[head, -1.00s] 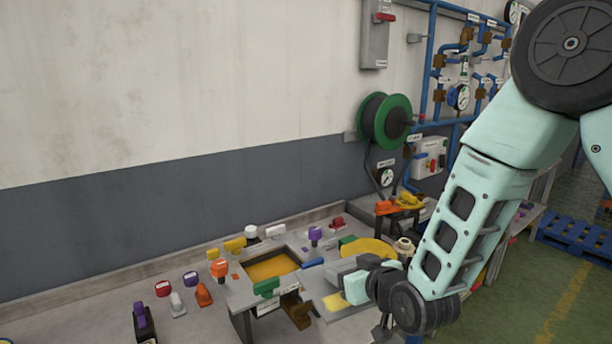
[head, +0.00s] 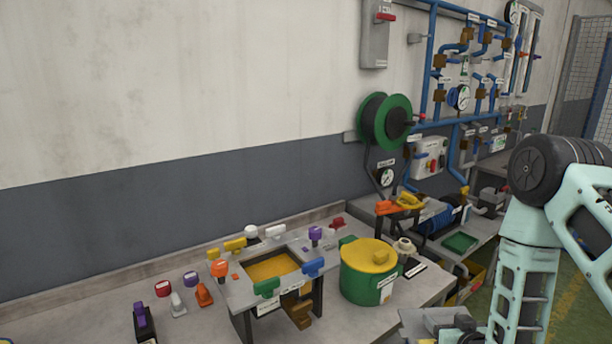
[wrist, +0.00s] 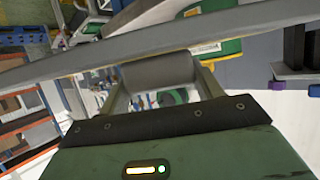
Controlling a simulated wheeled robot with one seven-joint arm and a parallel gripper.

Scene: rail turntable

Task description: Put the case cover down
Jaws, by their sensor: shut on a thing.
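The case cover is a grey piece with a thick grip; in the wrist view its long grey edge (wrist: 90,60) runs slantwise across the picture. My gripper (wrist: 160,76) is shut on its grip, with one finger on each side. In the head view a flat grey part, probably the cover (head: 428,316), shows low at the right, in front of the bench's right end. My arm hangs down beside it at the right, and the fingers are not clear there. The cover's underside is hidden.
The grey bench (head: 365,312) carries a green pot (head: 362,285) with a yellow lid, a raised stand with a yellow-floored opening (head: 270,268), and several coloured handles. A green hose reel (head: 385,121) hangs on the wall. Bare bench top shows at the front left.

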